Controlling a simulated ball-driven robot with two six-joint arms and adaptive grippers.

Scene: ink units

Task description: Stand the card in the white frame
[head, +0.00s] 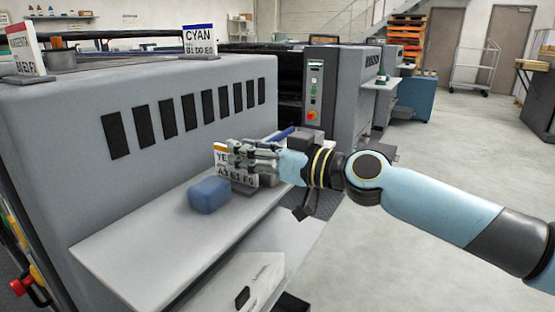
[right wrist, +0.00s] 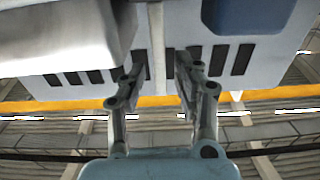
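The card (head: 222,172) is white with an orange top strip and black lettering beginning "YE". It is upright, a little above or on the pale shelf; I cannot tell which. A dark base shows at its foot. My right gripper (head: 240,158) reaches in from the right, its fingers across the card and hiding part of it. In the right wrist view the fingers (right wrist: 159,68) close in on both sides of a thin pale upright edge (right wrist: 157,30), which looks like the card. I cannot single out a white frame. My left gripper is out of view.
A blue block (head: 209,195) lies on the pale shelf (head: 130,250) beside the card. A grey block (head: 305,137) is behind the gripper. A CYAN card (head: 199,40) and a red-topped card (head: 25,50) stand on the grey machine (head: 80,110). The shelf's near left is clear.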

